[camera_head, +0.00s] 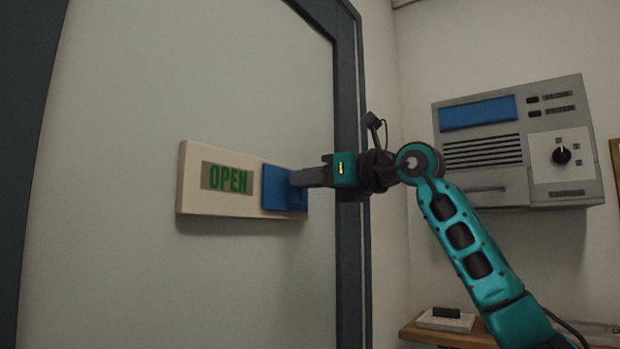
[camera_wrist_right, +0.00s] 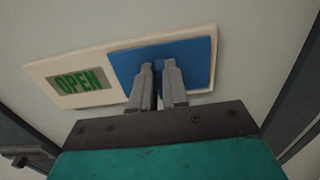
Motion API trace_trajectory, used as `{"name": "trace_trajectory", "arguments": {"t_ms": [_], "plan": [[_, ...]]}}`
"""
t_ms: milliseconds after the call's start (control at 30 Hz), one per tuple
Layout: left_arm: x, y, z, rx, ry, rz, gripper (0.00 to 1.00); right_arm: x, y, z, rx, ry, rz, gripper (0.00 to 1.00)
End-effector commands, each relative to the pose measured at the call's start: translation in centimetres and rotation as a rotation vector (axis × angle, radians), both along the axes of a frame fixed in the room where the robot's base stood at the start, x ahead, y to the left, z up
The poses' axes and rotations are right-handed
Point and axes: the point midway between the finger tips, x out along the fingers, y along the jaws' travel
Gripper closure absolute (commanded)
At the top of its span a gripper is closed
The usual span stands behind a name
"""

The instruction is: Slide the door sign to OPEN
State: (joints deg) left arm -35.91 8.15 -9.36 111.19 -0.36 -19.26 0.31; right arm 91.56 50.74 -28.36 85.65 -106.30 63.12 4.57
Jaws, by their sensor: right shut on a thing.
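The door sign (camera_head: 190,180) is a cream plate on the pale door, with green OPEN lettering (camera_head: 227,178) showing at its left. A blue slider (camera_head: 272,187) covers the right part of the plate. In the right wrist view, the plate (camera_wrist_right: 42,70), the OPEN lettering (camera_wrist_right: 82,82) and the blue slider (camera_wrist_right: 195,58) also show. My right gripper (camera_head: 296,178) reaches in from the right, its fingertips at the slider. In the right wrist view the fingers (camera_wrist_right: 158,70) are close together, shut on a part of the slider that they hide. My left gripper is not in view.
The dark door frame (camera_head: 347,120) stands behind my right wrist. A grey wall unit (camera_head: 485,190) with a blue display and a knob hangs at the right. A wooden shelf (camera_head: 420,333) with a small device (camera_head: 446,318) is below it.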

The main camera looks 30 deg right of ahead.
Motion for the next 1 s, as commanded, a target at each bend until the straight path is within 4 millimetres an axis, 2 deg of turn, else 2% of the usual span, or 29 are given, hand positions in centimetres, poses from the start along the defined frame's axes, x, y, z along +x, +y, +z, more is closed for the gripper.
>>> {"name": "trace_trajectory", "arguments": {"t_ms": [200,233,500,767,867,1000], "plan": [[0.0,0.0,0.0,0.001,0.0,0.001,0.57,0.0,-0.5,0.3,0.002,-0.006,-0.012,1.0],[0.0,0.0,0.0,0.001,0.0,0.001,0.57,0.0,-0.5,0.3,0.002,-0.006,-0.012,0.83],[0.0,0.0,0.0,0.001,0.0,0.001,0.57,0.0,-0.4,0.2,0.002,-0.004,-0.009,0.6],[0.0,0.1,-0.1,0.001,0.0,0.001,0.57,-0.2,-0.4,0.1,0.001,-0.002,-0.007,0.6],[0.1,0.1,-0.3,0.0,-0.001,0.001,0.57,-1.0,-0.8,0.0,0.002,-0.004,-0.008,0.6],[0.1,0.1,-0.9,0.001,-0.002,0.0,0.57,-3.5,-1.8,0.0,0.001,-0.005,-0.01,0.6]]}}
